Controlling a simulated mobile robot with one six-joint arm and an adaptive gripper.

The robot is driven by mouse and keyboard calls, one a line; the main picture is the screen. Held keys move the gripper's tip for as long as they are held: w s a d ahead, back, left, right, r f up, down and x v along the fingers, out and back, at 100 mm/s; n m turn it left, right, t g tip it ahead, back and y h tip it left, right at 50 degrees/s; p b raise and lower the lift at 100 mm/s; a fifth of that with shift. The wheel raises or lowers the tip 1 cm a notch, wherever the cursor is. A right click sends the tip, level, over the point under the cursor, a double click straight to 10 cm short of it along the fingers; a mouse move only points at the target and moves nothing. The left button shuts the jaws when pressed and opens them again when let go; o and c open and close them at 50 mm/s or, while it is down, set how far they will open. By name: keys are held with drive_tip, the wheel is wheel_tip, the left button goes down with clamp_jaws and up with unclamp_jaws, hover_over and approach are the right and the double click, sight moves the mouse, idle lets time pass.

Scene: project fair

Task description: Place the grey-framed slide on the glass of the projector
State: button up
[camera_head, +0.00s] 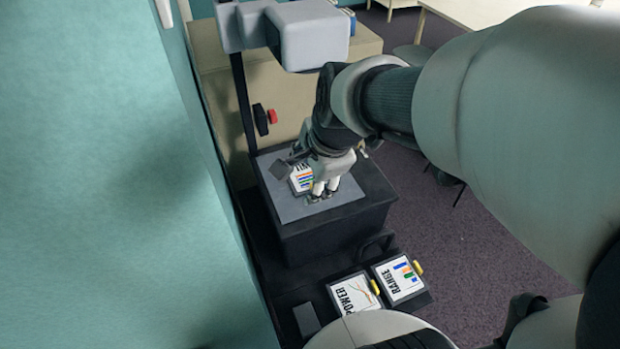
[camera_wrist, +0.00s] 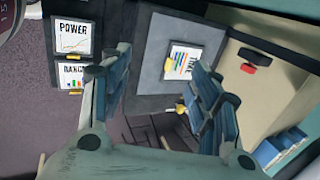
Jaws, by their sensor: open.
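The slide marked TIME (camera_head: 302,178) lies on the grey glass (camera_head: 290,210) of the projector, partly hidden by my gripper in the head view. Its frame looks grey. My gripper (camera_head: 320,195) is over the glass at the slide's right side in the head view. In the wrist view its fingers (camera_wrist: 145,75) are spread, with nothing held between them. I cannot tell whether a fingertip touches the glass.
Two dark-framed slides with yellow tabs, POWER (camera_head: 355,295) and RANGE (camera_head: 399,277), lie on the dark surface in front of the projector. The projector's post (camera_head: 243,105) and grey head (camera_head: 310,35) rise behind my wrist. A teal wall (camera_head: 110,180) stands close on the left.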

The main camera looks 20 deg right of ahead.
drive_tip(key=s+a+r+n, duration=0.1)
drive_tip(key=s+n, duration=0.6)
drive_tip(key=n, duration=0.2)
drive_tip(key=s+a+r+n, duration=0.1)
drive_tip(key=s+r+n, duration=0.1)
drive_tip(key=s+n, duration=0.5)
drive_tip(key=shift+s+a+r+n+h, duration=0.2)
drive_tip(key=shift+s+a+n+h, duration=0.15)
drive_tip(key=shift+n, duration=0.55)
